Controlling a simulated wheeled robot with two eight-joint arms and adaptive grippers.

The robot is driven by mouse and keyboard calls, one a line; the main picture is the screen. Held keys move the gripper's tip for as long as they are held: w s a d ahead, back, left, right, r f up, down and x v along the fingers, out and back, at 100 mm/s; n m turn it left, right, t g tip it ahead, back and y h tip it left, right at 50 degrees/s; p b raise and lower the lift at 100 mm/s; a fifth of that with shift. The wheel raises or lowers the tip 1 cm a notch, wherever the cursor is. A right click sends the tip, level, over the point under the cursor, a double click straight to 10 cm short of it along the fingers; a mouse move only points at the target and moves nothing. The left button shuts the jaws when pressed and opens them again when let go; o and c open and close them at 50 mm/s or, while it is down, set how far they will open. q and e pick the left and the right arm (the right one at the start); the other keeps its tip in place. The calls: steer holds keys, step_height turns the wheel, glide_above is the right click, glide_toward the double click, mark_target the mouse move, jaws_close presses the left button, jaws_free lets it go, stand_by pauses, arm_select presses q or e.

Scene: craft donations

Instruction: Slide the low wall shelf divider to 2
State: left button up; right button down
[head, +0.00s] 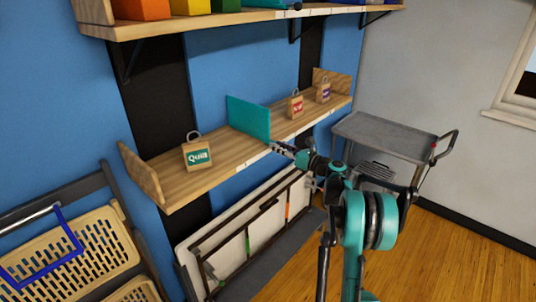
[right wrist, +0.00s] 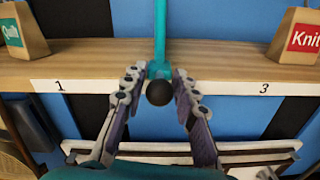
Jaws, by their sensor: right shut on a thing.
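My right gripper (head: 279,149) is at the shelf's front edge, at the foot of the divider. In the right wrist view the gripper (right wrist: 158,80) has its fingers on either side of the divider's teal front tab (right wrist: 160,68) with its black knob (right wrist: 159,93), shut on it. The front-edge label 1 (right wrist: 60,86) is to the left and label 3 (right wrist: 263,88) to the right. Any mark between them is hidden. My left gripper is not in view.
An upper shelf (head: 200,22) holds coloured boxes. A grey cart (head: 385,133) stands right, a folded chair (head: 75,240) at left.

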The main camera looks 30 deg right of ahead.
steer(key=shift+w+d, duration=0.15)
steer(key=shift+d, duration=0.15)
steer(key=c, duration=1.3)
jaws_free()
steer(key=v, duration=1.2)
